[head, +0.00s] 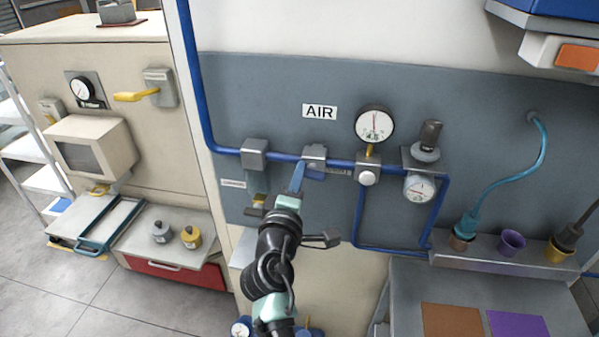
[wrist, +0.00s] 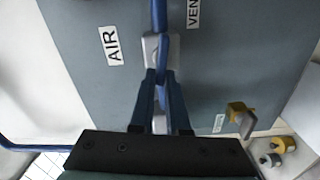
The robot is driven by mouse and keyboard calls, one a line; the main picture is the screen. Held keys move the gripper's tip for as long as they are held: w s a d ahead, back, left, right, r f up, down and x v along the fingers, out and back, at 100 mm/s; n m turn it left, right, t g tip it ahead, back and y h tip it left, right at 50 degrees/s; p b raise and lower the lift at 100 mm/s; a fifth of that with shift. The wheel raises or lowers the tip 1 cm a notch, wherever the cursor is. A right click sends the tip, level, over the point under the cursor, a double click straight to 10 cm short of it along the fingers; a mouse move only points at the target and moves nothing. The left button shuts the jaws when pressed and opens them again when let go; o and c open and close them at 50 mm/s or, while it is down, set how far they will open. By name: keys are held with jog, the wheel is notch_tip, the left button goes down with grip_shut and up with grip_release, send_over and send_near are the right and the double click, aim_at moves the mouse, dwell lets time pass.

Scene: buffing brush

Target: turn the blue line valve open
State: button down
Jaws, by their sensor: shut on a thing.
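The blue line valve (head: 315,154) is a grey block on the blue pipe, on the grey wall panel below the AIR sign. It also shows in the wrist view (wrist: 150,46), straight ahead of the fingers. My gripper (head: 299,171) is at the valve, reaching up from below in the head view. In the wrist view my gripper's dark blue fingers (wrist: 162,88) are closed on the blue valve handle (wrist: 163,72). The fingers hide part of the handle, so its exact angle is hard to tell.
A round gauge (head: 374,124) and a regulator (head: 425,158) are on the panel to the right. A grey pipe fitting (head: 254,154) is to the left, with a yellow-brown part below it. A shelf with cups (head: 500,262) is at the lower right.

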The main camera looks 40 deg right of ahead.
jog(key=shift+f+n, duration=0.25)
jog(key=shift+n, duration=0.75)
jog(key=c, duration=0.9)
grip_release()
jog(key=b+v, duration=0.3)
jog(key=v, duration=1)
